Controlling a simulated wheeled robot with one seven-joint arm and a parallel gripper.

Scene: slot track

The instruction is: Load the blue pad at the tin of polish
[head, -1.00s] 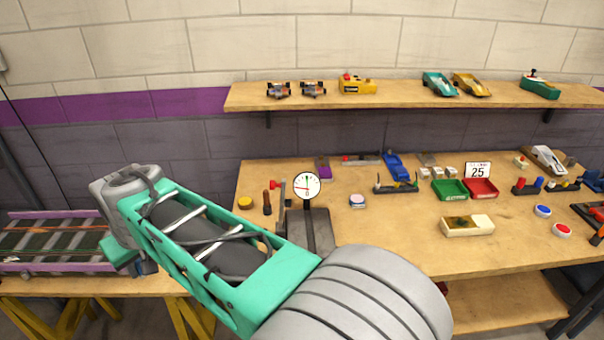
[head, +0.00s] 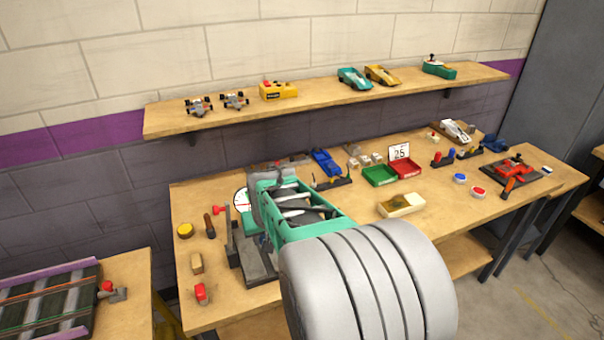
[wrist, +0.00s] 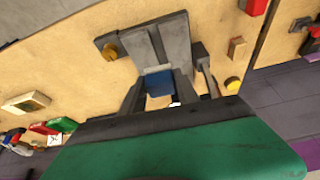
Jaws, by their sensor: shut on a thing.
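In the wrist view my gripper (wrist: 160,78) is shut on a small blue block, which I take to be the blue pad (wrist: 158,84). The pad is between the two dark fingers, in front of a grey metal base. In the head view my arm hides the gripper and pad. A round yellow tin-like thing (head: 185,230) lies at the bench's left end, and it also shows in the wrist view (wrist: 232,83), apart from the gripper. I cannot tell for sure that it is the tin of polish.
The dial gauge (head: 240,201) on its dark stand (head: 258,268) is close to my arm. A hammer (head: 210,226), a wooden block (head: 197,263) and a red-topped item (head: 201,293) lie left of it. Green (head: 380,176) and red (head: 405,170) trays stand farther right. A shelf (head: 330,90) runs above.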

